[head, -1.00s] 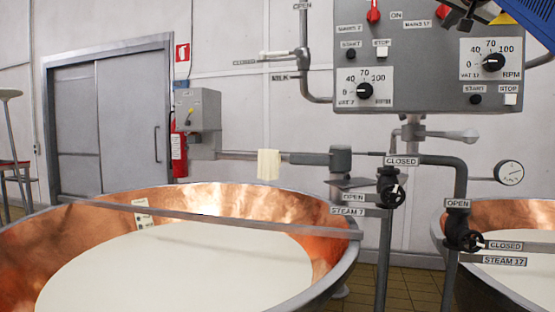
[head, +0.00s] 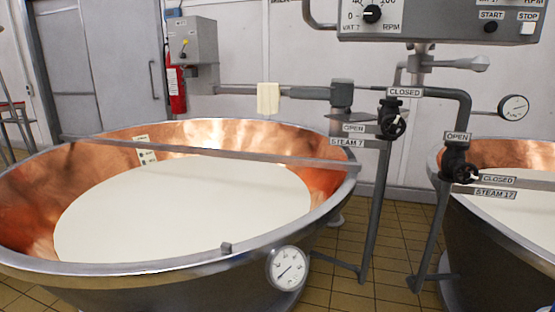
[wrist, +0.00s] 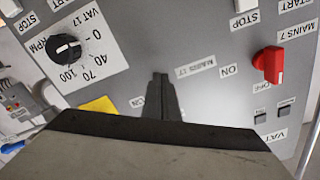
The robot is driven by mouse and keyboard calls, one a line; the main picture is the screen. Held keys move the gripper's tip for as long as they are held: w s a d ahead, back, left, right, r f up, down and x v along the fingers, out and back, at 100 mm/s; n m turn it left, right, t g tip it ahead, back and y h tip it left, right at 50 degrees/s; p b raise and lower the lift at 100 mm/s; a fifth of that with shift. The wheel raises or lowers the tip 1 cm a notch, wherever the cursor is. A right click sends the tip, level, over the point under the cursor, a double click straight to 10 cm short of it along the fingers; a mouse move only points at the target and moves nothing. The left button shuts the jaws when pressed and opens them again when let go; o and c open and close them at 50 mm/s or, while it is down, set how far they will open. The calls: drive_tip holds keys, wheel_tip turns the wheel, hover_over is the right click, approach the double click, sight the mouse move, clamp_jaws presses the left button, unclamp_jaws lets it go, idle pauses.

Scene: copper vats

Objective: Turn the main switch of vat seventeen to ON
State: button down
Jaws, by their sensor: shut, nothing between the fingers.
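In the wrist view the control panel (wrist: 215,100) appears upside down. My gripper (wrist: 160,76) is shut and empty, with its fingertips in front of the panel beside the MAINS 17 label (wrist: 195,67). The vat seventeen main switch itself is not visible; it may be hidden behind my gripper. An ON label (wrist: 229,70) is right of the MAINS 17 label. The red switch (wrist: 268,63) farther right is by the MAINS 7 label (wrist: 295,32). I cannot tell whether my fingertips touch the panel.
The VAT 17 speed dial (wrist: 68,48) and a yellow patch (wrist: 97,105) are left in the wrist view. Below the panel in the head view are steam valves (head: 392,118), pipes, a pressure gauge (head: 513,107) and a large copper vat (head: 330,190). Another vat (head: 480,155) is at right.

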drive_tip(key=shift+r, duration=0.3)
idle(0.5)
drive_tip(key=shift+w+a+r, duration=0.15)
drive_tip(key=shift+a+r, duration=0.05)
drive_tip(key=shift+a, duration=0.3)
drive_tip(key=shift+w+a+r, duration=0.15)
drive_tip(key=shift+a, duration=0.35)
drive_tip(key=shift+w+a+r, duration=0.1)
drive_tip(key=shift+a+r, duration=0.4)
idle(0.6)
drive_tip(key=shift+a+f, duration=0.1)
drive_tip(key=shift+a, duration=0.05)
drive_tip(key=v, duration=0.5)
drive_tip(key=shift+s+a+f, duration=0.15)
drive_tip(key=shift+s+a, duration=0.15)
drive_tip(key=shift+s, duration=0.05)
idle(0.4)
